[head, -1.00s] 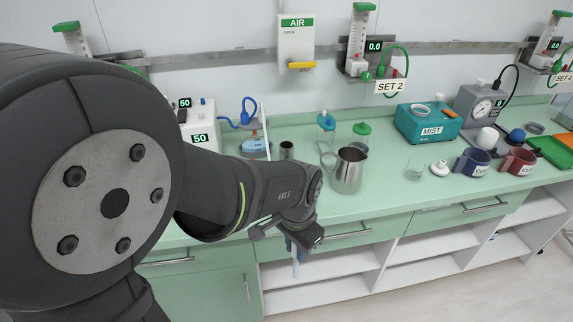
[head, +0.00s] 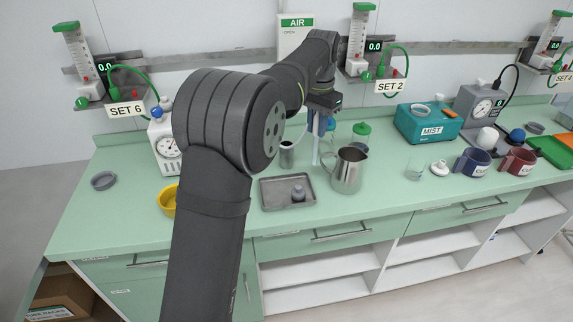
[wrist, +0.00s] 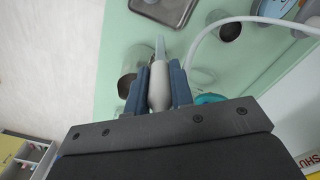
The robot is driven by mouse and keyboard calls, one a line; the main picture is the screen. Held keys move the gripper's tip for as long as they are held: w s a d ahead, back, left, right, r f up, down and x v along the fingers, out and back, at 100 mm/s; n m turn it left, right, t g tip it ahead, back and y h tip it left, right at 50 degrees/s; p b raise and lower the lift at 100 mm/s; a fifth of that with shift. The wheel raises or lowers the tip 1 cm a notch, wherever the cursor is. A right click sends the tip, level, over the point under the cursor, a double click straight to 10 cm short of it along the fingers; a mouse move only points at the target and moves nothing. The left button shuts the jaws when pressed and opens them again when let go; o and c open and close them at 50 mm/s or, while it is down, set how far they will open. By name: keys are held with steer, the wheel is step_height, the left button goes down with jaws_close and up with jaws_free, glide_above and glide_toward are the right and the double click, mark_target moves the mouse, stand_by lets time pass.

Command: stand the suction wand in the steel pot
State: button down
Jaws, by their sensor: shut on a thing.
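My gripper (head: 321,126) points down over the counter, with its blue fingers closed on the pale suction wand (head: 316,150). In the wrist view the wand's grey-white grip (wrist: 158,88) sits between both fingers (wrist: 160,95), with a light blue tip beyond. In the head view the wand hangs about upright; I cannot tell its tip's exact height. The small steel pot (head: 287,157), a plain cylinder, stands on the counter left of the wand. It also shows at the upper right in the wrist view (wrist: 230,30). The wand is apart from it.
A steel jug (head: 350,172) with a handle stands close right of the wand. A steel tray (head: 273,201) with a small grey object (head: 298,194) lies in front of the pot. A pale hose (wrist: 205,37) curves beside my gripper. A green-lidded jar (head: 361,133) stands behind the jug.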

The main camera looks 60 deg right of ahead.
steer(key=w+d+r+n, duration=0.2)
steer(key=w+d, duration=0.2)
steer(key=w, duration=0.8)
step_height(320, 180, down, 10)
steer(key=shift+w, duration=0.25)
steer(key=shift+f, duration=0.15)
steer(key=c, duration=1.3)
jaws_free()
steer(key=shift+o, duration=0.2)
step_height(320, 180, up, 12)
